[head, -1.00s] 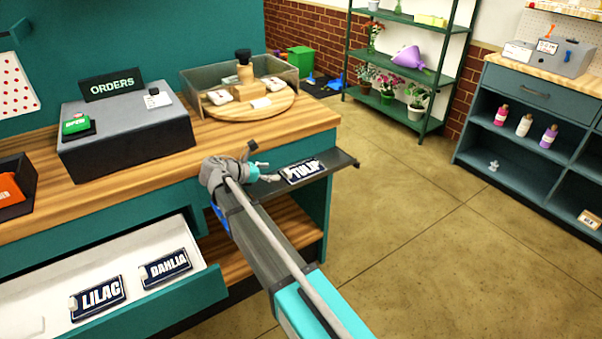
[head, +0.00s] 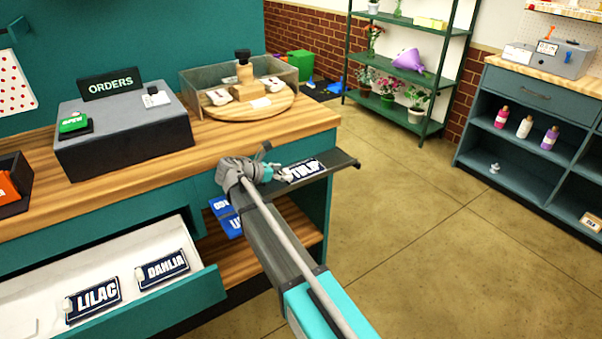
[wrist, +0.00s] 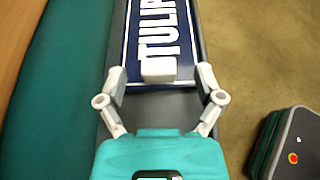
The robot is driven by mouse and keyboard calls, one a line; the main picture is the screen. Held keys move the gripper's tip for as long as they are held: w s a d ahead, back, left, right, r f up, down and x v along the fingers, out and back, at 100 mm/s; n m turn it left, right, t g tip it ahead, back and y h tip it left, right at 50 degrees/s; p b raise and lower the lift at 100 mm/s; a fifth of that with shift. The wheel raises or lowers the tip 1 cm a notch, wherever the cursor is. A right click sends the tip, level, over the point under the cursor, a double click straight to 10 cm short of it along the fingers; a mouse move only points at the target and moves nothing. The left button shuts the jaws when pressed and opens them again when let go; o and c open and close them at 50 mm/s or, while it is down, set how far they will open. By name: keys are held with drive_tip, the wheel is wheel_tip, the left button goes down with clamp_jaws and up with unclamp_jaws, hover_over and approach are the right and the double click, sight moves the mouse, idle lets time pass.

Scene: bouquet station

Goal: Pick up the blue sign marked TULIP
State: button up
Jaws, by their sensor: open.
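The blue TULIP sign (head: 305,170) has white letters and a white border. It lies flat on a narrow dark pull-out shelf (head: 343,160) at the counter's right end. In the wrist view the sign (wrist: 181,40) shows at the top, with a white block-like grip (wrist: 159,70) on its near end. My gripper (wrist: 161,80) is open, with one finger on each side of the sign's near end and the white grip between them. I cannot tell whether the fingers touch the sign. In the head view my gripper (head: 284,174) is at the sign's left end.
An open drawer (head: 212,283) holds LILAC (head: 93,299) and DAHLIA (head: 162,268) signs. Another blue sign (head: 226,217) is partly hidden below the counter (head: 150,160). A round wooden board (head: 285,105) stands above the shelf. Open floor lies to the right.

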drive_tip(key=shift+c, duration=0.3)
clamp_jaws()
drive_tip(key=shift+r, duration=0.15)
wheel_tip(320, 180, up, 2)
drive_tip(key=shift+r+p, duration=0.1)
drive_tip(key=shift+p, duration=1.1)
drive_tip(key=s+d+r+p, duration=0.5)
drive_tip(key=s+r+p, duration=0.5)
drive_tip(key=s, duration=0.2)
drive_tip(key=shift+s+d+r+p, duration=0.3)
drive_tip(key=shift+s+d, duration=0.1)
drive_tip(key=shift+r, duration=0.1)
